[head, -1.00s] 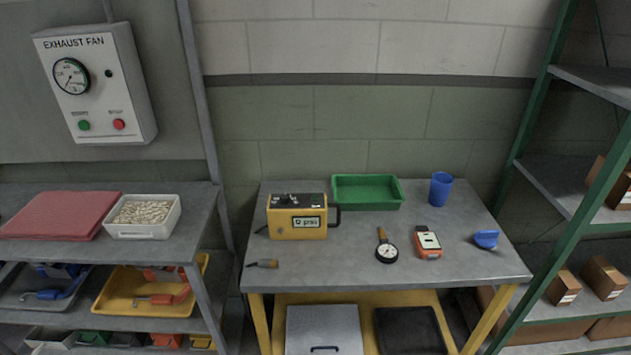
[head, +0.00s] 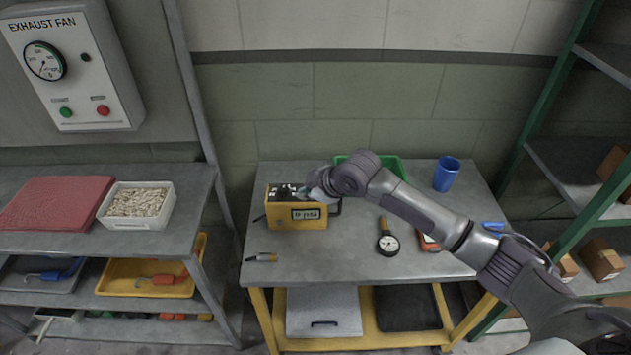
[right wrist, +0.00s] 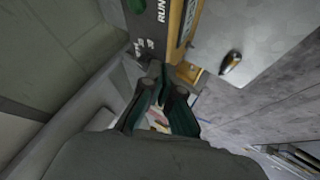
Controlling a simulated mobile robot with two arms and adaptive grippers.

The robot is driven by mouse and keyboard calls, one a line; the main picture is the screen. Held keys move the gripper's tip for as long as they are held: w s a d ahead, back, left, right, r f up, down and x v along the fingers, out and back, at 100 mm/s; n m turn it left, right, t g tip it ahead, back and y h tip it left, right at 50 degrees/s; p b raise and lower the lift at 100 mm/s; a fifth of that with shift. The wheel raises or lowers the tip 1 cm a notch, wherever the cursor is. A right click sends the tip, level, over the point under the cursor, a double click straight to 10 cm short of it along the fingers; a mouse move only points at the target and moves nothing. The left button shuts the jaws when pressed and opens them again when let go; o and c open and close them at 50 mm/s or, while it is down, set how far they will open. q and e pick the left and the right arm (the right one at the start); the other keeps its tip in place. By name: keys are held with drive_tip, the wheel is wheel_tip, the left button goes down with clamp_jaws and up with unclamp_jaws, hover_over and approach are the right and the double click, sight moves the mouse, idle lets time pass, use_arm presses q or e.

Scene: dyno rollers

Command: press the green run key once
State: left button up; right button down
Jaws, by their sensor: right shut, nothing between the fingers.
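The yellow box (head: 283,217) with a dark top panel and a small display stands at the back left of the middle bench. In the right wrist view its dark top (right wrist: 150,35) carries the word RUN. A green key (right wrist: 136,5) shows there beside that word, partly cut off by the top edge. My right gripper (head: 313,193) is at the right end of the box top; the wrist view shows its fingers (right wrist: 158,78) shut and empty, close to the panel's near end and apart from the green key. I cannot tell whether they touch the panel. My left gripper is not in view.
A dial gauge (head: 388,244), a blue cup (head: 447,174) and a partly hidden green tray (head: 393,166) share the bench. My right arm crosses above its right half. The wall panel (head: 80,75) at left has its own green and red buttons.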

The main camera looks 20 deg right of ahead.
drive_tip(key=w+d+r, duration=0.4)
drive_tip(key=w+r, duration=0.1)
drive_tip(key=r, duration=0.2)
drive_tip(key=shift+w+d+n+t, duration=0.25)
drive_tip(key=shift+w+n+t, duration=0.05)
drive_tip(key=shift+n+t, duration=0.1)
wheel_tip(320, 180, down, 6)
drive_tip(key=b, duration=0.6)
drive_tip(key=shift+f+b, duration=0.25)
drive_tip(key=shift+b, duration=0.1)
drive_tip(key=shift+f+b, duration=0.3)
drive_tip(key=shift+f, duration=0.8)
drive_tip(key=shift+f, duration=0.1)
drive_tip(key=shift+f, duration=0.3)
